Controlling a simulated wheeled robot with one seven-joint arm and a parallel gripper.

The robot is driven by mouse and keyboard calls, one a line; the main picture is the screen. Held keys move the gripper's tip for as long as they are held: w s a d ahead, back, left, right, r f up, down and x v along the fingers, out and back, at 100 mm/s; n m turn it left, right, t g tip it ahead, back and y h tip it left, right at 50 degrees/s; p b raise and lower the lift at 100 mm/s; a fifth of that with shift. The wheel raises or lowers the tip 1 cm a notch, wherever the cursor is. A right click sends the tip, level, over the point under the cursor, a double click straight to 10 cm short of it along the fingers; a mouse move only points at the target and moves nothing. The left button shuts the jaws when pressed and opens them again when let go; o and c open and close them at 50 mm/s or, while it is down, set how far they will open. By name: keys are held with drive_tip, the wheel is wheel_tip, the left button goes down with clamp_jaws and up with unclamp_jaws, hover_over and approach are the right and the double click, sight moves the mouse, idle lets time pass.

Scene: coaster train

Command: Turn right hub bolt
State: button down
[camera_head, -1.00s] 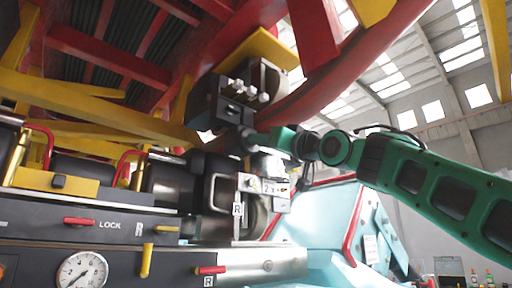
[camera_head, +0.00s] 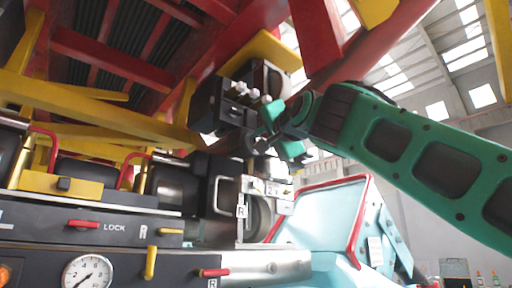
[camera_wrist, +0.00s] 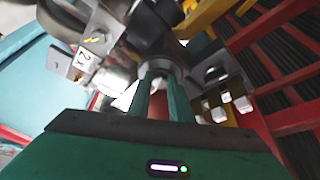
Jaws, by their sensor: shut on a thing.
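My gripper (camera_wrist: 158,85) shows in the wrist view with two green fingers nearly together, shut on a part at the dark round hub (camera_wrist: 150,50). The fingertips cover that part, so I cannot make out its shape; it is probably the right hub bolt. In the head view my gripper (camera_head: 262,140) is at the underside of the train, just below a black block (camera_head: 208,103) and above the metal bracket with a number plate (camera_head: 272,187). The number plate also shows in the wrist view (camera_wrist: 84,60).
Several pale bolt ends (camera_head: 253,95) stick out of the black block close by. Red track beams (camera_head: 110,55) and a yellow beam (camera_head: 90,108) hang above. A gauge (camera_head: 87,272) and red handles are lower left. A light blue car body (camera_head: 320,215) stands right.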

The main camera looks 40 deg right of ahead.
drive_tip(key=m+g, duration=0.1)
drive_tip(key=m, duration=0.1)
drive_tip(key=m+g, duration=0.1)
drive_tip(key=m, duration=0.2)
drive_tip(key=shift+w+a+r, duration=0.1)
drive_tip(key=shift+r, duration=0.1)
drive_tip(key=shift+d+r+m+g+y, duration=0.15)
drive_tip(key=shift+m+g+y, duration=0.35)
drive_tip(key=shift+m, duration=1.2)
drive_tip(key=shift+r+m+g+y, duration=0.3)
drive_tip(key=shift+m+g+y, duration=0.25)
drive_tip(key=shift+m, duration=1.15)
drive_tip(key=shift+d+r+m+g+y, duration=0.1)
drive_tip(key=shift+r+m+g+y, duration=0.4)
drive_tip(key=shift+m, duration=1.2)
drive_tip(key=shift+f+g, duration=0.25)
drive_tip(key=shift+f, duration=0.1)
drive_tip(key=c, duration=1.6)
unclamp_jaws()
drive_tip(key=shift+a, duration=0.1)
drive_tip(key=shift+r, duration=0.1)
